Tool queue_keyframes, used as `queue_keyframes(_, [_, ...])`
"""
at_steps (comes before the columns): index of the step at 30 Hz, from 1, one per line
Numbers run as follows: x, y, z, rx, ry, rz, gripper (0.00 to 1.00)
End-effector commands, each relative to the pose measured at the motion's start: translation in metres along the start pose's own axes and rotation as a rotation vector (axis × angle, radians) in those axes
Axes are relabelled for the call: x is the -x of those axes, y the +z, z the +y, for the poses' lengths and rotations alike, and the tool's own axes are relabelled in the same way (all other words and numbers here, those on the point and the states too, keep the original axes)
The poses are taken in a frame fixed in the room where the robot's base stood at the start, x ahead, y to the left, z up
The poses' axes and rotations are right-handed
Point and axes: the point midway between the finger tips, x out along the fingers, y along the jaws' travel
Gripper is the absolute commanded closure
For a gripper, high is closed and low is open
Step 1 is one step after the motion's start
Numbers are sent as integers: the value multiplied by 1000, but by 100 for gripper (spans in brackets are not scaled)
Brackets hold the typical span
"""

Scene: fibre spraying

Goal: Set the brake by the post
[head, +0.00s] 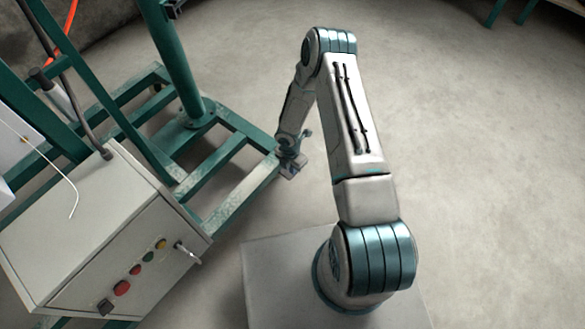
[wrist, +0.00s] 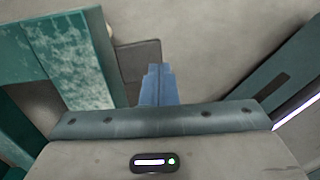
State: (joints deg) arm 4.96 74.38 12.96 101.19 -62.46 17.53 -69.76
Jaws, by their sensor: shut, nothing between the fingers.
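The green post (head: 176,62) stands upright on the green base frame (head: 232,145) in the head view. My gripper (head: 291,168) is low at the frame's right corner, small and partly hidden by my own wrist. In the wrist view its blue fingers (wrist: 158,84) are together and empty. A flat dark grey plate (wrist: 143,60) lies just beyond the fingertips, beside the worn green beam (wrist: 75,62). It may be the brake's pedal, but I cannot tell for sure. Whether the fingers touch it is unclear.
A grey control box (head: 105,235) with coloured buttons and a switch stands at the left front, on the frame. An orange hose (head: 66,28) and cables are at the upper left. The concrete floor (head: 470,130) is clear to the right.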

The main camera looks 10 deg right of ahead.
Motion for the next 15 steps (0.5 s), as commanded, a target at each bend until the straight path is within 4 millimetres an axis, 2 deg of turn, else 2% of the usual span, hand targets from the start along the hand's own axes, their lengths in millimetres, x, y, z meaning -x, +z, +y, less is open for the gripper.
queue_keyframes(8, [3,0,0,1,0,0,100])
queue_keyframes(11, [12,0,-2,1,0,0,100])
queue_keyframes(15, [34,0,-6,3,0,-1,100])
